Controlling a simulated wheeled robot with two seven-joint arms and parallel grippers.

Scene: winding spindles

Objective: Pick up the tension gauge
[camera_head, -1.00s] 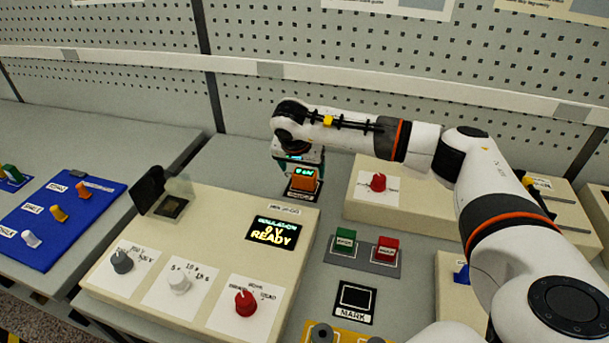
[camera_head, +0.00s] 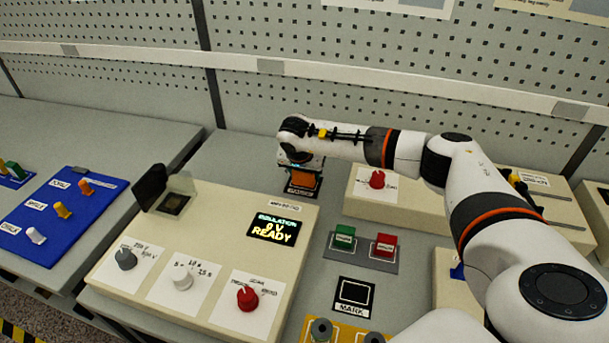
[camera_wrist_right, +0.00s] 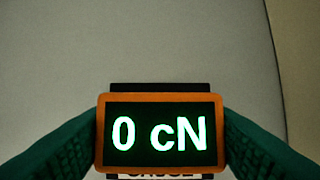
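The tension gauge (camera_head: 303,179) is a small orange box on a black labelled pad, behind the cream console in the head view. In the right wrist view the gauge (camera_wrist_right: 160,136) faces the camera, and its dark display reads "0 cN" in green. My right gripper (camera_wrist_right: 160,128) has a dark green finger against each side of the orange case, with no clear gap. In the head view the right gripper (camera_head: 303,166) is directly over the gauge and hides its top. The gauge does not look lifted. My left gripper is out of view.
The cream console (camera_head: 215,215) with knobs and a "READY" display is in front. Green (camera_head: 344,237) and red (camera_head: 386,245) buttons are at the right front. A raised cream box (camera_head: 415,205) with a red knob stands right of the gauge. The pegboard wall is behind.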

